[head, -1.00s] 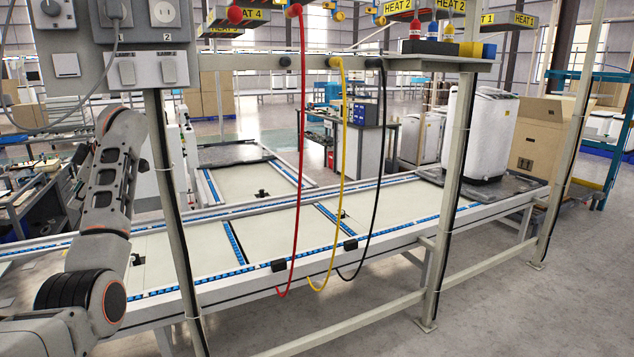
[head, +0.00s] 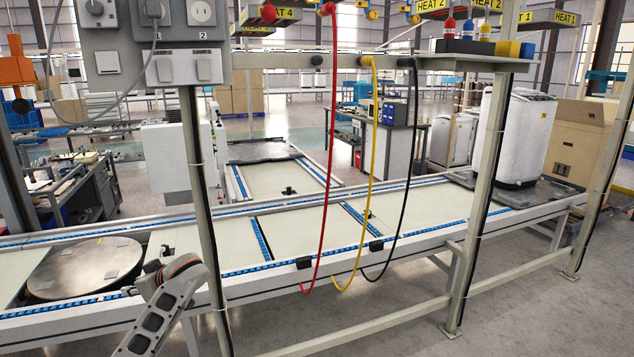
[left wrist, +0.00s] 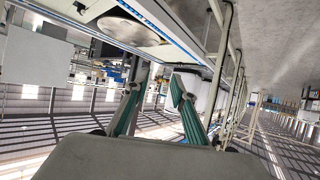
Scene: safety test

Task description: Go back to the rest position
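My left arm (head: 168,305) comes up from the bottom edge at the lower left of the head view, in front of the conveyor. In the left wrist view my left gripper (left wrist: 160,82) has its two green-padded fingers apart, with nothing between them. The picture there looks upside down, with the floor at the top right. My right gripper is in neither view.
A grey post (head: 204,200) carries a panel with switches and sockets (head: 158,40), close to my left arm. Red (head: 329,150), yellow (head: 371,150) and black (head: 409,150) cables hang before the conveyor (head: 300,235). A round disc (head: 85,268) lies at left.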

